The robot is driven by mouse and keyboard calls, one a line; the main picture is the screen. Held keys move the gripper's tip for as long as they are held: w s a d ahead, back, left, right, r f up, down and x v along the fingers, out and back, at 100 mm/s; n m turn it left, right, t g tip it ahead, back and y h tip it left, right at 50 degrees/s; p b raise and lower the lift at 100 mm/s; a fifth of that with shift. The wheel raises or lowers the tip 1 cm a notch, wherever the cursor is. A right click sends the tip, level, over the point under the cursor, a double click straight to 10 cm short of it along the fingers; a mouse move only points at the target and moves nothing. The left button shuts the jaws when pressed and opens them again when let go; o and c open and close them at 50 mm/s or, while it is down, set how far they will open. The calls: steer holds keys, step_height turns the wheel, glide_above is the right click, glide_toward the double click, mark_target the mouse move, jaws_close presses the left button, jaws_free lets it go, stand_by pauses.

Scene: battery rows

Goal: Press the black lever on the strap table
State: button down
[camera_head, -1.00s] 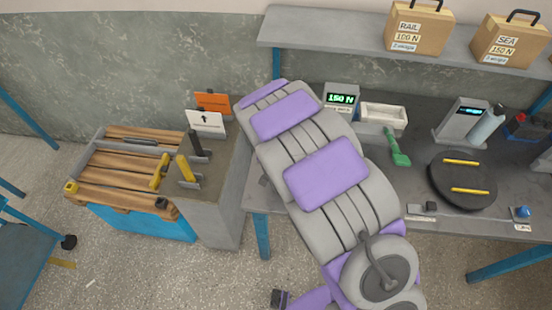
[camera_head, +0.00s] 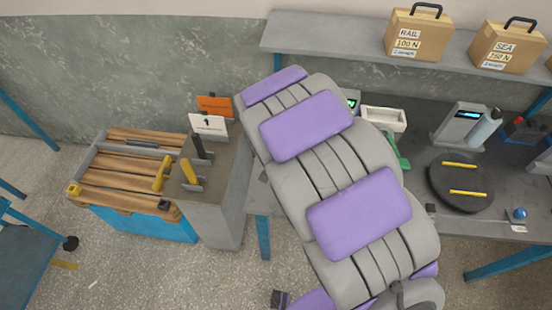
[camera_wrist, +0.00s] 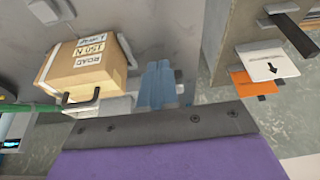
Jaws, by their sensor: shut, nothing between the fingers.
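The black lever (camera_head: 197,146) stands up from the grey top at the right end of the strap table (camera_head: 222,172), in front of the white card (camera_head: 208,124). A dark bar, which looks like the same lever (camera_wrist: 296,32), is at the upper right of the wrist view, near the white card (camera_wrist: 269,63). My gripper (camera_wrist: 159,70) is shut and empty in the wrist view. It appears well to the left of the lever there and apart from it. In the head view my arm hides the gripper.
Yellow levers (camera_head: 189,172) stand close beside the black one. An orange card (camera_head: 214,104) is behind. A ROAD 150 N box (camera_wrist: 82,70) is left of my gripper in the wrist view. The right bench holds a black disc (camera_head: 460,205); boxes (camera_head: 419,33) stand on the shelf.

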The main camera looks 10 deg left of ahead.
steer(key=v, duration=0.3)
steer(key=shift+s+r, duration=0.3)
steer(key=shift+s, duration=0.1)
steer(key=shift+a, duration=0.15)
stand_by(0.3)
steer(key=s+d+r+m+g, duration=0.1)
steer(key=s+d+r, duration=0.45)
steer(key=d, duration=0.25)
steer(key=s+d+r+g, duration=0.2)
steer(key=s+d+r, duration=0.3)
steer(key=d, duration=0.4)
steer(key=s+d+r+g, duration=0.1)
steer(key=s+d, duration=0.2)
steer(key=s, duration=0.7)
steer(key=s+d+r+g, duration=0.1)
steer(key=s+d+r, duration=0.1)
steer(key=s, duration=0.8)
steer(key=shift+d+n+g, duration=0.3)
steer(key=shift+d+g, duration=0.1)
steer(key=shift+d, duration=0.2)
